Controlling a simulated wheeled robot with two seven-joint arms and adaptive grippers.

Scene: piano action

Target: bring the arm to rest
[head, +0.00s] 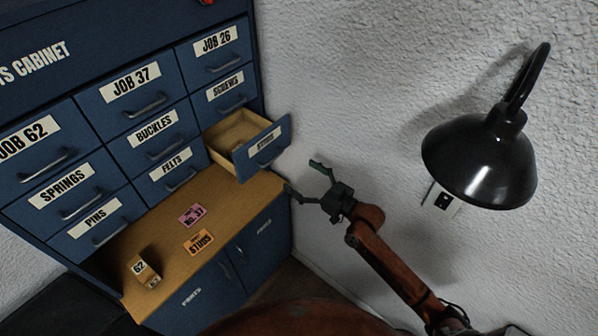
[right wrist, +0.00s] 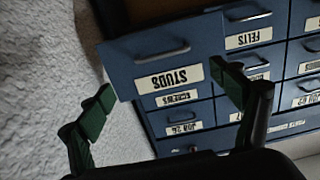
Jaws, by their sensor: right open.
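My right gripper (head: 306,178) is open and empty in the head view, just right of the pulled-out drawer. Its rust-brown arm (head: 385,258) comes in from the lower right. In the right wrist view its two green fingertips (right wrist: 168,98) are spread apart, with the drawer front labelled STUDS (right wrist: 150,72) seen between and beyond them, upside down. In the head view the STUDS drawer (head: 262,150) stands open, and something small and brownish shows inside it. I cannot tell what it is. My left gripper is not in view.
A blue parts cabinet (head: 250,75) with several labelled, closed drawers fills the left. On its wooden ledge (head: 165,222) lie a pink card (head: 192,215), an orange STUDS card (head: 199,242) and a small block marked 62 (head: 145,271). A black lamp (head: 480,160) hangs at right.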

